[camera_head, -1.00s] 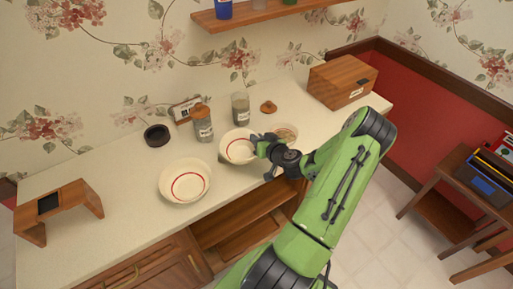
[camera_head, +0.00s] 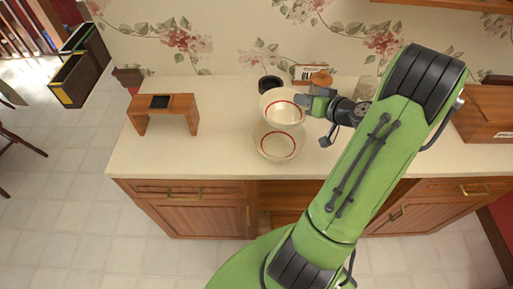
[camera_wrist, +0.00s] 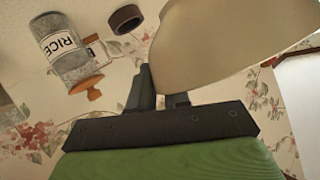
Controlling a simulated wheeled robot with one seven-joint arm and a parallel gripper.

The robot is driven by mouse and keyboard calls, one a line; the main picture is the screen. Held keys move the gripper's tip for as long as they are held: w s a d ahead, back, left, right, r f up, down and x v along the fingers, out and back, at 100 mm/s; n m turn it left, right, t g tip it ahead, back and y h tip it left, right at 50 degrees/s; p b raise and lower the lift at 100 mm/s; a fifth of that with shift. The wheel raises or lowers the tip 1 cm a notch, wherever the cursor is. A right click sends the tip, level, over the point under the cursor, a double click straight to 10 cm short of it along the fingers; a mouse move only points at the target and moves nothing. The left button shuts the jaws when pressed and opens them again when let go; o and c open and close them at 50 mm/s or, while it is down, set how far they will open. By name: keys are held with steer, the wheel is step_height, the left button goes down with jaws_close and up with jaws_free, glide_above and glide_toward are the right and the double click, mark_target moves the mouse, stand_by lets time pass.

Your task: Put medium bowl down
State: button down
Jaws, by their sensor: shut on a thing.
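The medium bowl (camera_head: 283,110), cream with a red ring inside, is held at its right rim by my gripper (camera_head: 304,101). In the head view it overlaps the back part of the large cream bowl (camera_head: 278,147), which sits on the counter and also has a red ring. The medium bowl appears raised above it; the exact gap cannot be told. In the wrist view the medium bowl's plain beige side (camera_wrist: 225,45) fills the upper right, with the dark fingers (camera_wrist: 163,95) at its edge.
A wooden stand (camera_head: 165,108) is at left on the counter (camera_head: 222,135), with bare counter between it and the bowls. A dark round dish (camera_head: 270,84) is behind. A rice jar (camera_wrist: 65,48) shows in the wrist view. A wooden box (camera_head: 485,112) is at right.

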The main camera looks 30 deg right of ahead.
steer(key=f, duration=0.6)
steer(key=f+b, duration=0.1)
steer(key=f, duration=0.2)
steer(key=shift+a+f, duration=0.25)
steer(key=shift+a, duration=0.1)
steer(key=shift+f+b, duration=0.6)
steer(key=shift+b, duration=0.45)
steer(key=c, duration=1.4)
jaws_free()
steer(key=shift+r, duration=0.1)
